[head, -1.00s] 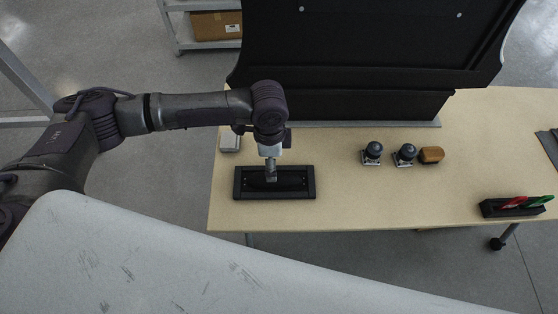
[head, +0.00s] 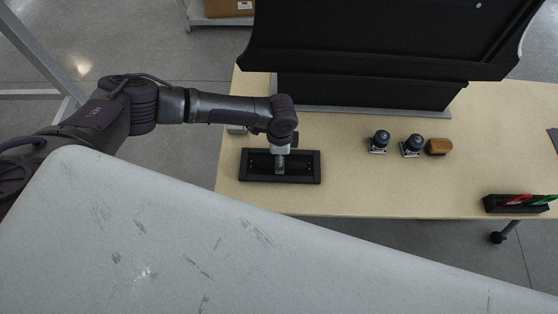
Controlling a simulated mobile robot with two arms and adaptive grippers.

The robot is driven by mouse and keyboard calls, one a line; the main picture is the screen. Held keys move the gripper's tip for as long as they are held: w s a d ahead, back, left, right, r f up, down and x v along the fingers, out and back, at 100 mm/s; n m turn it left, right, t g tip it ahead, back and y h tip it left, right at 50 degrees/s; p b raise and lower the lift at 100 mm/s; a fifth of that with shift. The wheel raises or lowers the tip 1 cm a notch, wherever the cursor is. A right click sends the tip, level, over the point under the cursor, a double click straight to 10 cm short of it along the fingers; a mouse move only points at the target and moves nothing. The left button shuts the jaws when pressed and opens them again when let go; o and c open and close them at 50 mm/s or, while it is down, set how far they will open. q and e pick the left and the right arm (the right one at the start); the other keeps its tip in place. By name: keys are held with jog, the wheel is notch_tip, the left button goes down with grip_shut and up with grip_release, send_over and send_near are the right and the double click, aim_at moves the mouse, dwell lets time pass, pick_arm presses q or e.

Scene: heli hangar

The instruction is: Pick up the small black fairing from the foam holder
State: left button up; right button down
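The black foam holder (head: 310,167) is a flat rectangular frame near the left end of the wooden table. The small black fairing (head: 262,163) appears as a dark piece inside the frame, hard to tell apart from the holder. My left gripper (head: 280,169) points straight down over the middle of the holder, with its fingertips at or very near the fairing. The fingers look close together, but whether they grip the fairing is too small to see. My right gripper is not in view.
A large black panel on a stand (head: 370,92) rises behind the holder. Two dark-topped tools (head: 380,141) and a brown block (head: 439,146) sit to the right. A black tray (head: 498,204) with red and green items is at the front right. A large scuffed pale surface (head: 180,235) fills the foreground.

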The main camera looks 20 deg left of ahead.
pick_arm(q)
notch_tip(320, 180, down, 2)
jog(key=shift+f, duration=0.3)
jog(key=c, duration=1.5)
jog(key=shift+o, duration=0.2)
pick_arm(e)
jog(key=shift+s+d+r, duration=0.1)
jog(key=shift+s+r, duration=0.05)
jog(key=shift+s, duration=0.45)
pick_arm(q)
jog(key=shift+r, duration=0.1)
